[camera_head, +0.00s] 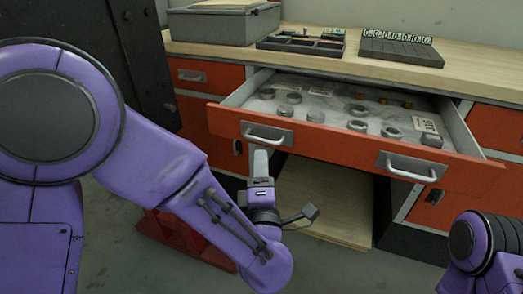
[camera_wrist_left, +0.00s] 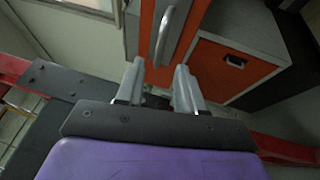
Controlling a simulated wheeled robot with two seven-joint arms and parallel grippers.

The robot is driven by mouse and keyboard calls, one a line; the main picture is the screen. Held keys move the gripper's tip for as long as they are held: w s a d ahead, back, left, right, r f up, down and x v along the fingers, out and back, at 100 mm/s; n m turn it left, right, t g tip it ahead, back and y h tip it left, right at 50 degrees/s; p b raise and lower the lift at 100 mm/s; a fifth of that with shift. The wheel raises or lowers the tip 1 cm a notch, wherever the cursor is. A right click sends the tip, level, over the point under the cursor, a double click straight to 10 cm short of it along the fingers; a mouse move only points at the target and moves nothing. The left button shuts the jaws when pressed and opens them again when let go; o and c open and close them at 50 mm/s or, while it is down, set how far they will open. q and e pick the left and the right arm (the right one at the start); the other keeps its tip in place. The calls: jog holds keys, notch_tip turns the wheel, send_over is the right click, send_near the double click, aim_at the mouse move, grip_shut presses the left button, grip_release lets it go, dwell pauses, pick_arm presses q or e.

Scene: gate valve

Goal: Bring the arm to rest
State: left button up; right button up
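My left arm, purple, comes in from the left in the head view. Its gripper (camera_head: 260,164) points up, just below the left handle (camera_head: 266,140) of the open orange drawer (camera_head: 345,152). In the left wrist view the two grey fingers (camera_wrist_left: 158,86) stand apart with nothing held between them. The drawer handle (camera_wrist_left: 164,36) shows just past the fingertips, and I cannot tell the exact gap. My right arm (camera_head: 485,245) shows only in part at the lower right; its gripper is out of view.
The drawer holds several metal rings and fittings (camera_head: 357,125) and sticks out over the floor. On the wooden worktop (camera_head: 480,78) stand a grey case (camera_head: 222,24), a dark parts tray (camera_head: 302,42) and a grey rack (camera_head: 400,50). A dark cabinet (camera_head: 95,50) stands at left.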

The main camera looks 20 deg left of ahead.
pick_arm(q)
jog(key=v, duration=0.3)
jog(key=shift+s, duration=0.35)
